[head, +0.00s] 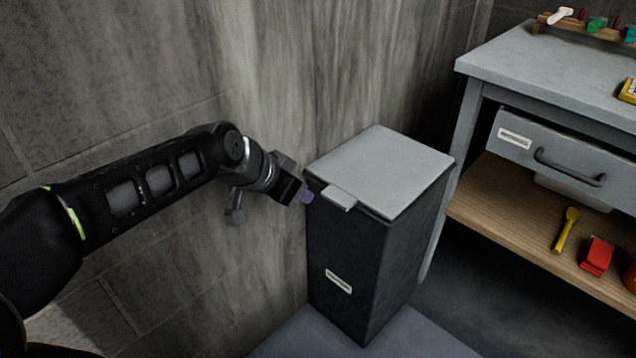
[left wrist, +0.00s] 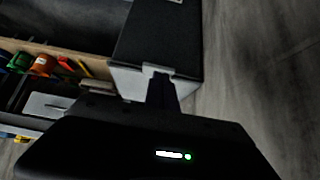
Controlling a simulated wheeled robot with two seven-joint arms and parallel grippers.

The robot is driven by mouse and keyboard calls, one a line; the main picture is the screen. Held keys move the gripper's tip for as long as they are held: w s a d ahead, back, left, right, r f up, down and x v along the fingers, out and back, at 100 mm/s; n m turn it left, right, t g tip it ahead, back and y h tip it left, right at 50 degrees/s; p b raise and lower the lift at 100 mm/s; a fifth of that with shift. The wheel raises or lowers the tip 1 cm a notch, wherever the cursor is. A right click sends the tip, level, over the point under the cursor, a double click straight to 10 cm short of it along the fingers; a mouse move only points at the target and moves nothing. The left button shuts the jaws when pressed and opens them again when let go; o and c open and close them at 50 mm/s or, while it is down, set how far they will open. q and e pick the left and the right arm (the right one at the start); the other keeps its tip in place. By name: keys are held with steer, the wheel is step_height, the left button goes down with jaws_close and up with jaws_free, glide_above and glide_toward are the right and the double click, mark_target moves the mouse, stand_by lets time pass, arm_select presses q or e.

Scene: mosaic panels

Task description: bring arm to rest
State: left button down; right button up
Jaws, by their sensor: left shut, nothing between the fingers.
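My left arm (head: 150,185) comes in from the left along the wall. My left gripper (head: 304,194) is shut and empty, at the left side of a dark bin (head: 350,255) near the upper edge. I cannot tell whether it touches the bin. The bin's grey lid (head: 385,170) is closed, with a small tab (head: 339,197) at its front. In the left wrist view the bin (left wrist: 165,40) shows beyond my gripper (left wrist: 162,92). My right gripper is not in view.
A concrete wall (head: 290,70) runs behind my arm.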

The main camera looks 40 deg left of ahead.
arm_select(q)
steer(key=shift+s+r, duration=0.2)
steer(key=shift+s, duration=0.5)
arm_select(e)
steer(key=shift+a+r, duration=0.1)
